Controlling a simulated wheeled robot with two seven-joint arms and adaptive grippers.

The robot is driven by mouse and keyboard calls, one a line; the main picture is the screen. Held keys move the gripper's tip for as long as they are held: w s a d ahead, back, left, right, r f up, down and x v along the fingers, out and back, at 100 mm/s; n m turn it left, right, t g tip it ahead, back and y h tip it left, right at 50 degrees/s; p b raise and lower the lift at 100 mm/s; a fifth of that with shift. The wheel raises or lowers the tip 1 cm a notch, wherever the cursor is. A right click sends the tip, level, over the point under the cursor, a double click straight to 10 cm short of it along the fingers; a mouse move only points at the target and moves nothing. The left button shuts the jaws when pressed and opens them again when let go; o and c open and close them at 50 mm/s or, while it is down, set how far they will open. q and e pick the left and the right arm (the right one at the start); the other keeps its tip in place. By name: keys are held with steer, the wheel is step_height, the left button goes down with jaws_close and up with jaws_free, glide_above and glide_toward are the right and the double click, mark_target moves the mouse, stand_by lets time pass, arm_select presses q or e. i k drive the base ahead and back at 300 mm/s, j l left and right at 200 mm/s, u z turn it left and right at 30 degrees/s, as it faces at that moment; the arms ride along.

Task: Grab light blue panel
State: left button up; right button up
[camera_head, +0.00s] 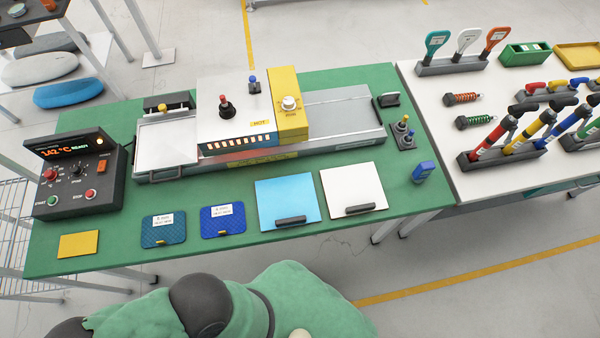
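The light blue panel (287,196) lies flat on the green tabletop in the head view, near the front edge and right of the middle of the table. It is a square sheet with a dark bar-shaped handle (291,221) along its near edge. A white panel (352,185) of similar size, also with a dark handle, lies just to its right. Nothing covers the light blue panel. Neither of my grippers shows in this view.
Two darker blue mats (223,220) (164,229) lie left of the light blue panel. Behind it stands a machine (238,105) with a hot chamber. A black control box (75,175) stands at the left. A small blue object (423,172) stands right of the white panel.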

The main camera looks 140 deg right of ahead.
mark_target(283, 201)
steer(key=i+j+z, duration=0.1)
steer(key=z, duration=2.45)
steer(key=k+z, duration=0.1)
steer(key=z, duration=0.85)
steer(key=k+z, duration=0.1)
steer(key=z, duration=0.35)
